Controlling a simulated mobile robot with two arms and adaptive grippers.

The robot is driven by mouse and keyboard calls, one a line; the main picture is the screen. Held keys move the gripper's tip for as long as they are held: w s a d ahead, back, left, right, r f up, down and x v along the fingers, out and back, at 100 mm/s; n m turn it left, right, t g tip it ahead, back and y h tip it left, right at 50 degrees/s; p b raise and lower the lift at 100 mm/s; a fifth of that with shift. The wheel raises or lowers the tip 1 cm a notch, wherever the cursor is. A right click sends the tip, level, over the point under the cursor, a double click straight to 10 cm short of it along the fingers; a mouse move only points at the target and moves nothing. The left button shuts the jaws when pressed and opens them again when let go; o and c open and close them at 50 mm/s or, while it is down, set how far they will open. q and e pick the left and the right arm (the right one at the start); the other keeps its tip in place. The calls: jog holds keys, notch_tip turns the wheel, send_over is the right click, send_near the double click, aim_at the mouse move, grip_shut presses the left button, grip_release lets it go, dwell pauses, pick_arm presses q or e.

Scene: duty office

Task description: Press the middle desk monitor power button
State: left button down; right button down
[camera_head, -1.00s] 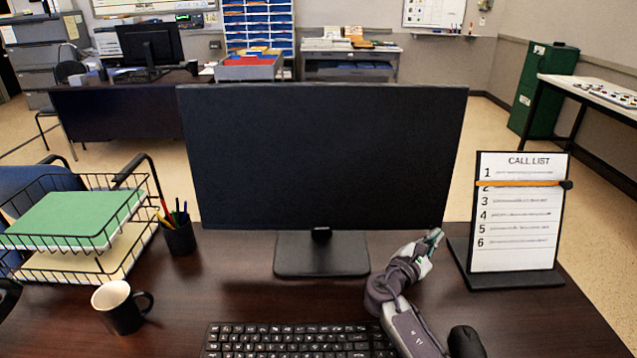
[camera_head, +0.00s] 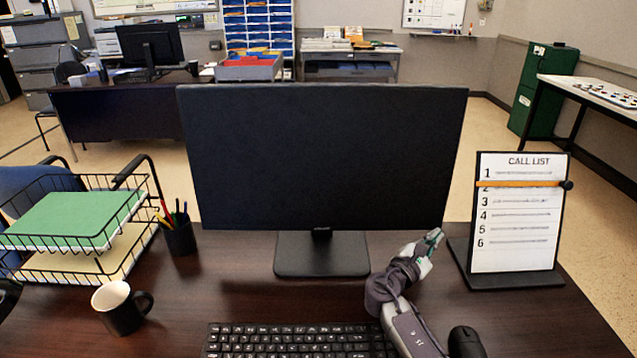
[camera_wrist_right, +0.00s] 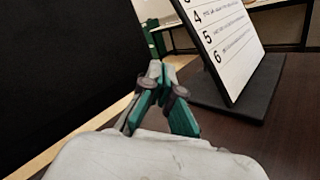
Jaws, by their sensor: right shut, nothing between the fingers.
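The desk monitor (camera_head: 320,155) stands on its base (camera_head: 320,254) in the middle of the desk, with a dark screen. I cannot make out its power button in either view. My right gripper (camera_head: 437,235) is shut and empty, just at the monitor's lower right corner. From the head view I cannot tell whether it touches the monitor. In the right wrist view my right gripper (camera_wrist_right: 158,68) has its fingertips together, beside the dark screen (camera_wrist_right: 60,65) on the left.
A call list stand (camera_head: 517,215) stands close right of my right gripper. A keyboard (camera_head: 300,341) and a mouse (camera_head: 466,342) lie in front. A mug (camera_head: 118,307), a pen cup (camera_head: 180,238) and a wire tray (camera_head: 80,265) are at the left.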

jog(key=shift+w+d+b, duration=0.2)
jog(key=shift+w+b, duration=0.15)
jog(key=shift+w, duration=0.05)
jog(key=shift+w+d+f+b, duration=0.1)
jog(key=shift+w+f+b, duration=0.1)
jog(key=shift+b, duration=0.15)
jog(key=shift+s, duration=0.15)
dwell(0.3)
jog(key=shift+s+a+p, duration=0.4)
jog(key=shift+a+p, duration=0.15)
